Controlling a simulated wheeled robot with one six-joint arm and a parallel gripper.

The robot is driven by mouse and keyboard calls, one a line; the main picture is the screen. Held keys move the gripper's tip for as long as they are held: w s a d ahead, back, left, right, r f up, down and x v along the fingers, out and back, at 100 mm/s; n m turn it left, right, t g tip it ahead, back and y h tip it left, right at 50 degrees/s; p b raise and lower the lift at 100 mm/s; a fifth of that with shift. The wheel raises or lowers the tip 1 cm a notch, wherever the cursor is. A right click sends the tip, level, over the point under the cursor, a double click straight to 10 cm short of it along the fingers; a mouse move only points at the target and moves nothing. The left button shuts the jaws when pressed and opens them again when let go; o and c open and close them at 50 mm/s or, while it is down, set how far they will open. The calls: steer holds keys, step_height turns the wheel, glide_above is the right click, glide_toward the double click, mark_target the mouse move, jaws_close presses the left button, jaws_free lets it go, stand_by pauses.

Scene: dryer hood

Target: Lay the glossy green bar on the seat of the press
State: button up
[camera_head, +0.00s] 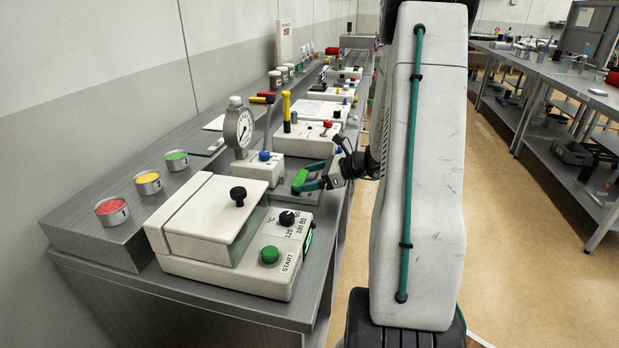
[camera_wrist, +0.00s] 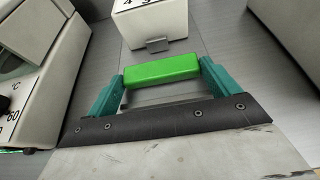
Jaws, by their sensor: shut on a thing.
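The glossy green bar (camera_head: 301,177) is between the teal fingers of my gripper (camera_head: 308,181), over the grey bench beside the white machines. In the wrist view the bar (camera_wrist: 161,70) lies crosswise, with a finger at each end. The fingers are shut on it. Ahead of the bar in the wrist view is a white unit (camera_wrist: 150,20) with a small grey block (camera_wrist: 157,44) at its foot; the bar is apart from it. A white unit with a round gauge (camera_head: 238,127) and a lever stands left of my gripper. I cannot tell for sure which part is the press seat.
A white hooded machine (camera_head: 205,222) with a temperature dial and green START button (camera_head: 270,254) stands near, left of my arm. More white units with knobs and levers (camera_head: 314,130) line the bench behind. Red, yellow and green tins (camera_head: 148,182) stand on the shelf.

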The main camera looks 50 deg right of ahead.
steer(key=shift+f, duration=0.15)
steer(key=o, duration=0.8)
steer(key=shift+c, duration=0.2)
steer(key=shift+s+d+r, duration=0.15)
steer(key=shift+s+r, duration=0.05)
steer(key=shift+r, duration=0.1)
steer(key=v, duration=1.1)
steer(key=shift+s+d, duration=0.15)
